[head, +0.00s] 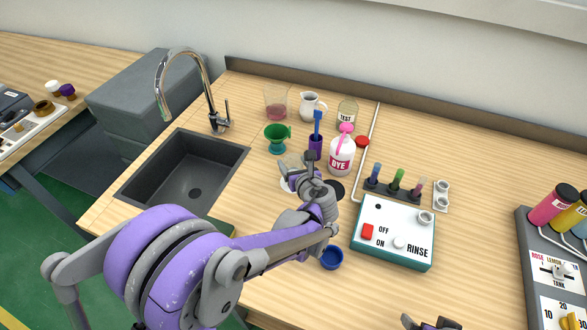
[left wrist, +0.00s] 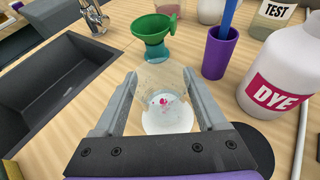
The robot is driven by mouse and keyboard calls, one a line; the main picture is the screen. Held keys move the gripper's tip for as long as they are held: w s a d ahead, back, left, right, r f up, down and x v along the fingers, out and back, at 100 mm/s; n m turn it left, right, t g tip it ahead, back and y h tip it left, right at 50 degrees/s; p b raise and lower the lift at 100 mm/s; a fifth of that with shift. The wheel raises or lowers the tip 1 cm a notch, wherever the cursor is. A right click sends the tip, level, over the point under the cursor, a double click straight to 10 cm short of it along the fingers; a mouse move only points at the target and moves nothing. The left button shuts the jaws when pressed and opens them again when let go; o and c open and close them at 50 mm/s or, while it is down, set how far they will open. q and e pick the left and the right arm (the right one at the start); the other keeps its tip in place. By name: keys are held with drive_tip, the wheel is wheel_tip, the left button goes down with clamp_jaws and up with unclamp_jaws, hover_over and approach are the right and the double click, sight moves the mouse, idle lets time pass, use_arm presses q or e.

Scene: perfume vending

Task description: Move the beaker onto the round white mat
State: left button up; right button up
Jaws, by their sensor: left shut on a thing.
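The clear beaker (left wrist: 160,84), with a small pink mark on it, is between the fingers of my left gripper (left wrist: 160,76), which is shut on it. The round white mat (left wrist: 168,122) shows through and below the beaker in the left wrist view. In the head view the mat (head: 286,184) is partly hidden by my left gripper (head: 298,164). The beaker is over or on the mat; I cannot tell whether its base touches. My right gripper (head: 432,323) shows only partly at the bottom edge of the head view.
A green funnel vessel (head: 277,136), purple cup (head: 315,145) and DYE bottle (head: 342,156) stand just behind. A glass with pink contents (head: 275,105) is farther back. The sink (head: 188,172) is left; a black disc (head: 334,190) and rinse device (head: 394,231) are right.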

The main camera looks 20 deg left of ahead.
use_arm(q)
drive_tip(key=shift+f, duration=1)
drive_tip(key=shift+f, duration=0.1)
drive_tip(key=o, duration=1.5)
drive_tip(key=shift+s+d+r, duration=0.15)
drive_tip(key=shift+d+r, duration=0.05)
drive_tip(key=shift+r, duration=0.05)
drive_tip(key=v, duration=1.1)
drive_tip(key=shift+s+r, duration=0.15)
drive_tip(key=shift+s, duration=0.05)
